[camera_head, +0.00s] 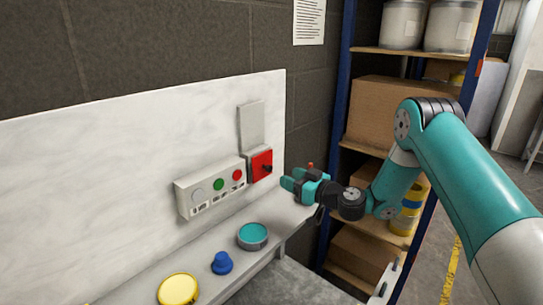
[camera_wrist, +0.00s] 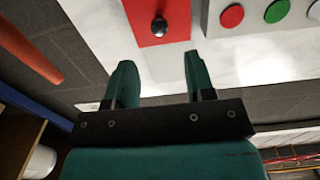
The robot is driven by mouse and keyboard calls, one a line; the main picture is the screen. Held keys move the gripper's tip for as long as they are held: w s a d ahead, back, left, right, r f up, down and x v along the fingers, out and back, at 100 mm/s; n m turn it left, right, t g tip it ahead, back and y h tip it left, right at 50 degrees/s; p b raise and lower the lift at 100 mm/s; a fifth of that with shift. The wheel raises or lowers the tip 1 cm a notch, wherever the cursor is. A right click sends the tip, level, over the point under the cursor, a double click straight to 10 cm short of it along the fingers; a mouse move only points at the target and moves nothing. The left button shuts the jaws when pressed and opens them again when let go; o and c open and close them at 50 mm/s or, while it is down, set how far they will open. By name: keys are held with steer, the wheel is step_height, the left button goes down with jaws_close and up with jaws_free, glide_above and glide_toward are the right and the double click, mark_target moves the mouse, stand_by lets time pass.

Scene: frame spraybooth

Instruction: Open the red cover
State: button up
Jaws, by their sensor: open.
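The red cover (camera_head: 261,164) is a red square face with a black knob, on a light grey box on the white wall panel. It looks flat against its box, but I cannot tell for sure whether it is shut. In the wrist view the red cover (camera_wrist: 140,18) is at the top edge, partly cut off, with its black knob (camera_wrist: 159,27) showing. My gripper (camera_head: 289,182) is open and empty, right of and slightly below the cover. In the wrist view my gripper's two fingers (camera_wrist: 157,62) point towards the knob, apart from it.
A button box (camera_head: 211,188) with white, green and red buttons is left of the cover. A grey plate (camera_head: 251,125) is above it. A teal round container (camera_head: 252,236), a blue knob (camera_head: 222,263) and a yellow disc (camera_head: 178,289) are on the ledge. A shelf (camera_head: 372,148) with boxes stands behind my arm.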

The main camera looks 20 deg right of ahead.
mark_target(270, 169)
steer(key=p+x, duration=0.2)
steer(key=x, duration=0.6)
steer(key=shift+w+a+p, duration=0.1)
steer(key=shift+w+p, duration=0.05)
steer(key=shift+p, duration=0.25)
steer(key=shift+c, duration=0.2)
